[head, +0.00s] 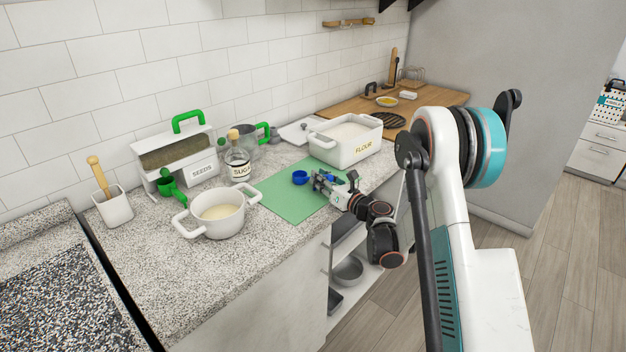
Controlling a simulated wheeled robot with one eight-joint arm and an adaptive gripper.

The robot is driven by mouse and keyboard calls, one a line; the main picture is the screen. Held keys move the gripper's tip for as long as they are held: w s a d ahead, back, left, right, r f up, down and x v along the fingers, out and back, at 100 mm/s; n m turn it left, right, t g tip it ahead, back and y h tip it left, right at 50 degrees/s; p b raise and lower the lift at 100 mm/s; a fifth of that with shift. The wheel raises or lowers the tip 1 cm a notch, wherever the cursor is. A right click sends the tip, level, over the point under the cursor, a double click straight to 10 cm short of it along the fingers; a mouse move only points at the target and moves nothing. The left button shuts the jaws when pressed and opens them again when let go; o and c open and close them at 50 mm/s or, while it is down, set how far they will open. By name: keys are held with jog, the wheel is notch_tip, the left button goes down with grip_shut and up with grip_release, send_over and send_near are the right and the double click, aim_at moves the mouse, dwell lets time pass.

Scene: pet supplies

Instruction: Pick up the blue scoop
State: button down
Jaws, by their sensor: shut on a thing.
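The blue scoop (300,177) is at the green mat (285,203) on the counter. Its round blue bowl points left, toward the mat's middle. My gripper (322,181) comes in from the right over the mat and is shut on the scoop at its handle end. The handle is mostly hidden by the fingers. Whether the scoop rests on the mat or is slightly above it, I cannot tell. A small blue part also shows beside the gripper.
A white pot (214,213) stands left of the mat and a sugar bottle (238,163) behind it. A white flour container (345,137) stands behind my gripper. A seeds container (200,170), green scoop (170,186) and white cup (113,208) are farther left. The mat's front is clear.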

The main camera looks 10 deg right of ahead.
notch_tip(320, 180, up, 20)
jog(key=f+p, duration=0.1)
jog(key=p, duration=0.5)
jog(key=s+f+m+t+h, duration=0.2)
jog(key=s+m+h, duration=0.3)
jog(key=s+h, duration=0.3)
jog(key=shift+s+a+f, duration=0.15)
jog(key=shift+s+f, duration=0.05)
jog(key=shift+s, duration=1)
dwell(1.2)
